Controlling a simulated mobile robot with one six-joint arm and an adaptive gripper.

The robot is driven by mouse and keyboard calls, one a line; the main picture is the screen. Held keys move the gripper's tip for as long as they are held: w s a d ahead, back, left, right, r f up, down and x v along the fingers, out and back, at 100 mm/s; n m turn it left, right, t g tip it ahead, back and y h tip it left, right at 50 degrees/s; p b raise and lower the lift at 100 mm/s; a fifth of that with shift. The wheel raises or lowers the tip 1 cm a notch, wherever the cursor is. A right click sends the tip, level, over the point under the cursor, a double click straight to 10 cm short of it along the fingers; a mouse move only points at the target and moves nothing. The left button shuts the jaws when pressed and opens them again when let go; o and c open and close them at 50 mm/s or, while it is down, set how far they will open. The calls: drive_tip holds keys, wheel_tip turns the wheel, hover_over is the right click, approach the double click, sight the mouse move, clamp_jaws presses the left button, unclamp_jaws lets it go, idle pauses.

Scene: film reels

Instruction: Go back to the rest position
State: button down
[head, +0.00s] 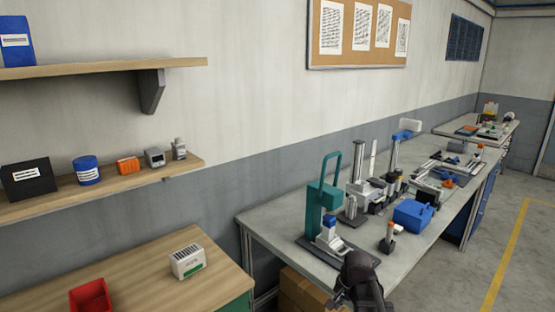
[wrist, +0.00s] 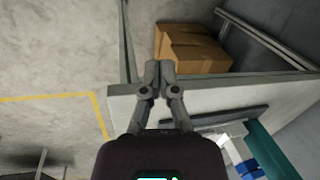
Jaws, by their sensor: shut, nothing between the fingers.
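My gripper (wrist: 159,70) is in the wrist view, pointing away from the camera, with its two grey fingertips together and nothing between them. It is over the near edge of the grey workbench (wrist: 195,98), with the floor beyond and to the left. In the head view a dark part of my arm (head: 362,278) rises from the bottom edge, in front of the near end of the workbench (head: 275,222). No film reel can be made out in either view.
A green press (head: 319,205) stands on the workbench near my arm. A blue box (head: 413,215) and several instruments stand farther along. Cardboard boxes (head: 303,290) sit below the bench. A wooden table (head: 140,270) holds a red bin (head: 90,296). The floor at right (head: 525,250) is clear.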

drive_tip(key=s+a+n+g+h, duration=0.1)
drive_tip(key=s+n+h, duration=0.1)
drive_tip(key=s+n, duration=0.5)
drive_tip(key=shift+s+f+n, duration=0.2)
drive_tip(key=shift+s+n, duration=0.1)
drive_tip(key=shift+s, duration=1.25)
